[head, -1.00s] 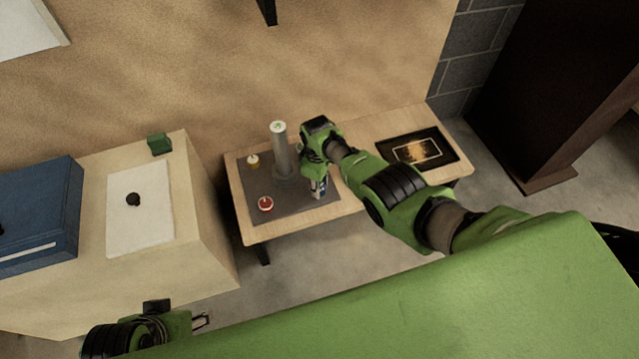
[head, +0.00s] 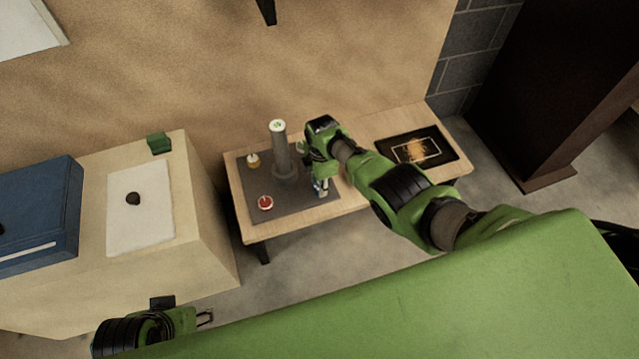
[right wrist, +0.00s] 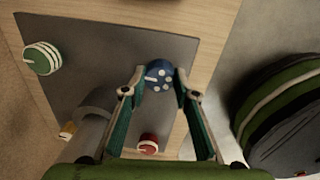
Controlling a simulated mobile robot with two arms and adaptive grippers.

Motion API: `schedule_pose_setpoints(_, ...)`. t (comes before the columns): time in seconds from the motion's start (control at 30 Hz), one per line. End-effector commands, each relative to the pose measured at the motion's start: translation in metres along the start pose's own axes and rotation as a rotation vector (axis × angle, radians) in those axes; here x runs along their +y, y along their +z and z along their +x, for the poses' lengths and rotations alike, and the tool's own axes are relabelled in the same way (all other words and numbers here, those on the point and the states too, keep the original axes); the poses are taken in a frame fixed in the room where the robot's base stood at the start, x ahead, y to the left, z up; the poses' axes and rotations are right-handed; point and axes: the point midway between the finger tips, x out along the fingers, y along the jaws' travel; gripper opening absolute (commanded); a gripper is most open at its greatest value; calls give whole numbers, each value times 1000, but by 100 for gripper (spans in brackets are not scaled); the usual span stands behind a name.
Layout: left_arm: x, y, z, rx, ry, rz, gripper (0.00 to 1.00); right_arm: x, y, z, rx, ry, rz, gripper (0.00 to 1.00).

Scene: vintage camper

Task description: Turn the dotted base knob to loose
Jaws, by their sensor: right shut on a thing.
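The dotted knob is blue with white dots and a white pointer line (right wrist: 158,75). It stands on the dark grey base plate (right wrist: 85,38). My right gripper (right wrist: 160,82) is shut on this knob, one fingertip on each side. In the head view my right gripper (head: 320,188) reaches down at the plate's right side and mostly hides the knob. I cannot read any mark for loose. My left gripper (head: 205,318) is at the lower left, away from the table, its fingers apart and empty.
A grey column (head: 281,150) rises from the plate. Around it are a red knob (head: 265,203), a yellow knob (head: 253,160) and a green striped knob (right wrist: 42,58). A black panel (head: 418,150) lies on the table at right. A blue box (head: 40,210) sits on the left counter.

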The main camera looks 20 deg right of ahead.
Motion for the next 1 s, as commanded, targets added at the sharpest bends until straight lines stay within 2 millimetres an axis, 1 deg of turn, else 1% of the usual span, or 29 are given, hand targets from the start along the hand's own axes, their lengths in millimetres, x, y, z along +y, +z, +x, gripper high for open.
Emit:
schedule_pose_setpoints(0.1, 1, 3, -2, -2, 1, 0, 45, 0, 0, 1, 3, 0, -56, 6)
schedule_pose_setpoints(0.3, 1, 5, -6, -4, 2, 0, 45, 0, 0, 0, 6, 0, -114, 6)
schedule_pose_setpoints(0.83, -2, 3, -6, -3, -5, 5, 45, 0, 0, 0, 7, -1, -135, 6)
schedule_pose_setpoints(0.87, -2, 3, -6, -2, -6, 5, 45, 0, 0, 0, 7, -1, -135, 35)
schedule_pose_setpoints(0.9, -2, 2, -6, -1, -6, 5, 45, 0, 0, 0, 7, -1, -134, 44)
schedule_pose_setpoints(1.0, -3, 2, -6, 0, -6, 5, 45, 0, 0, 0, 7, -1, -134, 44)
